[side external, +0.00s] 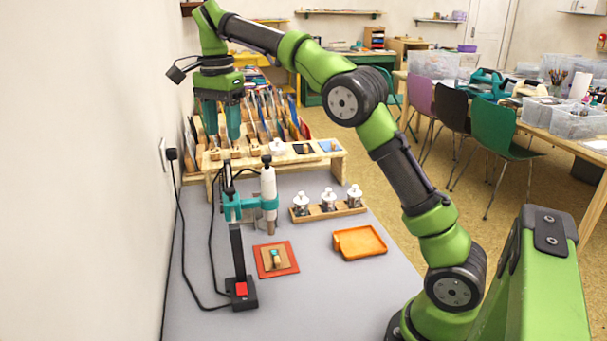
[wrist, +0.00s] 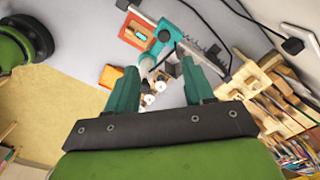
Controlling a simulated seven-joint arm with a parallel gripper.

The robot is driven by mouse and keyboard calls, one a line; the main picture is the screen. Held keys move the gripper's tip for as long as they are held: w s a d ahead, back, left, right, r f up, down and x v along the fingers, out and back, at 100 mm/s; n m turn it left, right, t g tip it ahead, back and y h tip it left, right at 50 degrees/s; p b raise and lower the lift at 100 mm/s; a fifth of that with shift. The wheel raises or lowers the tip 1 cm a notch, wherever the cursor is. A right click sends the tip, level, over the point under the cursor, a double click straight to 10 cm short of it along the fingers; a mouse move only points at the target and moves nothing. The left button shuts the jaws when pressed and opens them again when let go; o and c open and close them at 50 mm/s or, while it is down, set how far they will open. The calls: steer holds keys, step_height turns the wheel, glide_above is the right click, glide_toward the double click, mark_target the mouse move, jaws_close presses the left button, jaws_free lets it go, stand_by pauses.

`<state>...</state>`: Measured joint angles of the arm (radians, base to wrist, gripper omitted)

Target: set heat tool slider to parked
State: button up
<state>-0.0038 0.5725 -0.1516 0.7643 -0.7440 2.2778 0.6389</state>
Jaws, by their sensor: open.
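The heat tool (side external: 268,184) is a white upright cylinder with a dark top, held over the grey table by a teal slider bracket (side external: 238,208) on a dark post (side external: 238,252). The post rises from a black base with a red block (side external: 241,289). The teal bracket also shows in the wrist view (wrist: 160,38), beyond my fingertips. My gripper (side external: 222,134) has two teal fingers, open and empty, pointing down above and to the left of the heat tool. In the wrist view my fingers (wrist: 157,62) are apart. I cannot make out any parked mark.
A wooden shelf (side external: 330,152) with small pads and a rack of tools stand behind. A wooden block (side external: 325,212) holds several white-bodied stamps. An orange tray (side external: 361,243) and a red mat (side external: 263,262) lie in front. A black cable (side external: 180,250) runs along the left wall.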

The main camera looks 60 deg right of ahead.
steer(key=s+a+f+n+t, duration=0.2)
steer(key=s+f+n, duration=0.2)
steer(key=s, duration=0.5)
steer(key=s+a+f+n+t+y, duration=0.1)
steer(key=s+a+f+n+t, duration=0.2)
steer(key=s+n, duration=0.5)
steer(key=shift+s+a+f+n+y, duration=0.25)
steer(key=shift+s+f+n+y, duration=0.15)
steer(key=shift+n, duration=0.3)
steer(key=shift+w+f, duration=0.1)
